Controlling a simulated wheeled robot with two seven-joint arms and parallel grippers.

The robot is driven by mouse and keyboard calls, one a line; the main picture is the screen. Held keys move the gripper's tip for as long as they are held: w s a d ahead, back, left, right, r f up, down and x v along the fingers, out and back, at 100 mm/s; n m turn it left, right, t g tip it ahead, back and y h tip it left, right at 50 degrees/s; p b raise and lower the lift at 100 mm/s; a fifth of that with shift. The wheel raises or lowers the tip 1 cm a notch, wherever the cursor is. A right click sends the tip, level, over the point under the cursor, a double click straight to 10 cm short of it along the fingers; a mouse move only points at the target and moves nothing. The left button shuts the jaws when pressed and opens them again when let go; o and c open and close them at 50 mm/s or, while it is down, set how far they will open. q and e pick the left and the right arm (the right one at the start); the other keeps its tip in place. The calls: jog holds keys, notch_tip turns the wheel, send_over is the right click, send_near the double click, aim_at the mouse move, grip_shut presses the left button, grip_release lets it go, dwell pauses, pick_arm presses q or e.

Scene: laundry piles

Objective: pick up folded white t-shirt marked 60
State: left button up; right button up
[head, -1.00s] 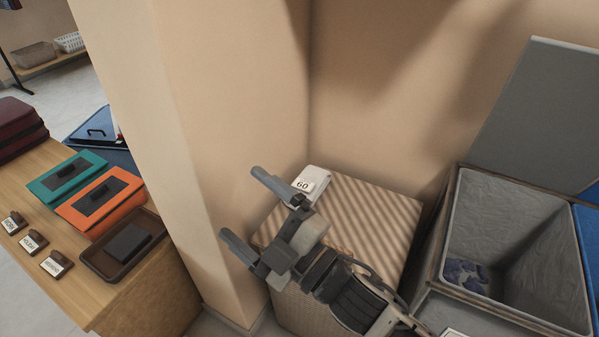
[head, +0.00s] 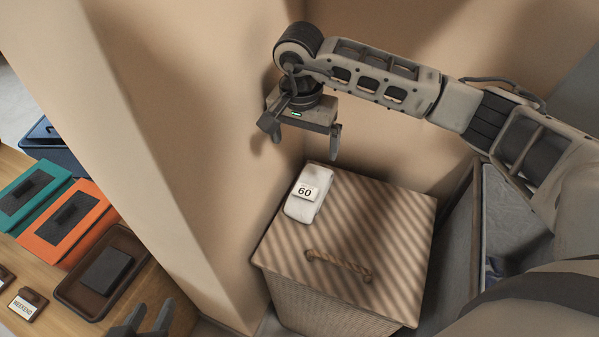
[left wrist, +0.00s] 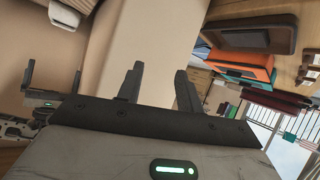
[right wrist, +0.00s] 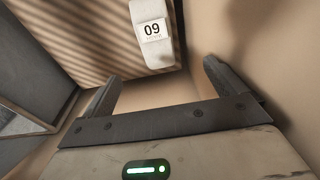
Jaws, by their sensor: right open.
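The folded white t-shirt (head: 297,209) lies on the striped lid of a wicker hamper (head: 385,225), near the lid's back left corner, with a tag reading 60 on top. It also shows in the right wrist view (right wrist: 147,12), upside down, beyond the fingers. My right gripper (head: 303,138) is open and empty, pointing down above and behind the shirt, apart from it. My left gripper (head: 142,322) is open and empty at the bottom edge of the head view, far from the shirt; its fingers stand apart in the left wrist view (left wrist: 158,85).
A wall corner stands close behind and left of the hamper. The lid has a rope handle (head: 340,264). A grey-lined bin (head: 505,215) stands to the right. On the left, a wooden table holds teal (head: 32,196) and orange (head: 68,224) cases and a brown tray (head: 128,246).

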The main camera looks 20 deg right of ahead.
jog(key=b, duration=0.1)
send_near(310, 182)
notch_tip(310, 182, down, 5)
jog(key=shift+w+a+f, duration=0.1)
jog(key=shift+w+f, duration=0.05)
jog(key=shift+f, duration=0.45)
jog(key=f, duration=0.2)
jog(key=d+f+b, duration=0.1)
jog(key=f, duration=0.1)
jog(key=shift+w+f, duration=0.1)
jog(key=shift+f, duration=0.45)
pick_arm(q)
jog(key=shift+g, duration=0.6)
jog(key=f, duration=0.3)
jog(key=s+d+f, duration=0.1)
jog(key=f, duration=0.1)
pick_arm(e)
jog(key=c, duration=1)
pick_arm(q)
jog(key=shift+r, duration=0.15)
pick_arm(e)
jog(key=shift+w, duration=0.1)
jog(key=shift+c, duration=0.8)
